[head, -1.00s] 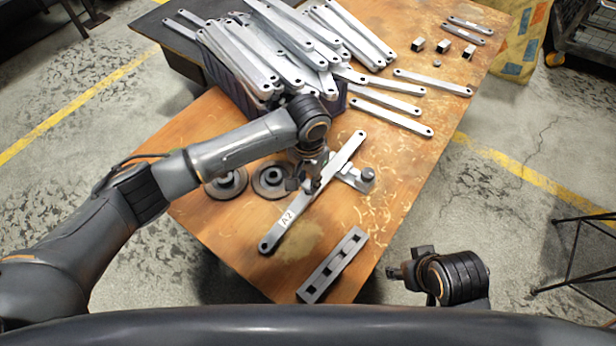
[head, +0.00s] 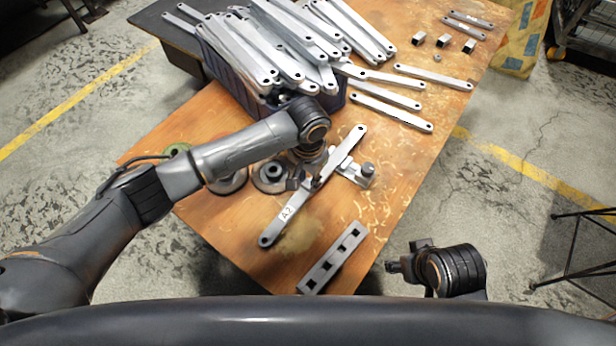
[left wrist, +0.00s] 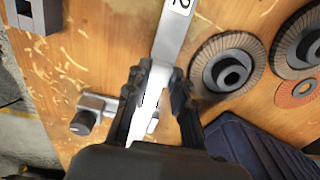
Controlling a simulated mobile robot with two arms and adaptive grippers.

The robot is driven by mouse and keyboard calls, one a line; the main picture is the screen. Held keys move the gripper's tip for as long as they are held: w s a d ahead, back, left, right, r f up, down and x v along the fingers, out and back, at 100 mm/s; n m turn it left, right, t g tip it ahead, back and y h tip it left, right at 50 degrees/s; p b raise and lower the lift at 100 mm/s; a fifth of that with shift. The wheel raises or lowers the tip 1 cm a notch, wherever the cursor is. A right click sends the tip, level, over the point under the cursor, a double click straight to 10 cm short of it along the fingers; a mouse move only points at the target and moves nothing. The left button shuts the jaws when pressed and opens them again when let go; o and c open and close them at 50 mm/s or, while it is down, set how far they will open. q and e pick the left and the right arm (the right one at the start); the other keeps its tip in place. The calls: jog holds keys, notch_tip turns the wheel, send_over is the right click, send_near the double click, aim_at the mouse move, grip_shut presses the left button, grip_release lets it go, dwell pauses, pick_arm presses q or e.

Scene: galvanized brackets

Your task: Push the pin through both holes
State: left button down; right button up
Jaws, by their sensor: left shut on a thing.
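A long flat grey bracket (head: 336,158) with the label A2 and a hole at each end lies diagonally across the table; it shows in the left wrist view (left wrist: 172,35). My left gripper (head: 314,182) is shut on the bracket near its middle, one finger on each side in the left wrist view (left wrist: 155,100). A small metal part with a round knob (head: 367,170) is beside the bracket, right of the gripper; it also shows in the left wrist view (left wrist: 83,120). I cannot make out a separate loose pin. My right gripper (head: 393,267) is off the table's front right; its fingers are unclear.
A dark crate (head: 333,98) heaped with brackets stands at the back. Several brackets lie to its right. Abrasive discs (head: 270,175) lie left of the gripper. A grey block with square holes (head: 333,258) lies near the front edge. The right middle is mostly clear.

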pick_arm(q)
jog(key=c, duration=1.1)
grip_release()
jog(key=shift+o, duration=0.2)
jog(key=shift+r, duration=0.15)
notch_tip(320, 180, up, 12)
jog(key=shift+f, duration=0.2)
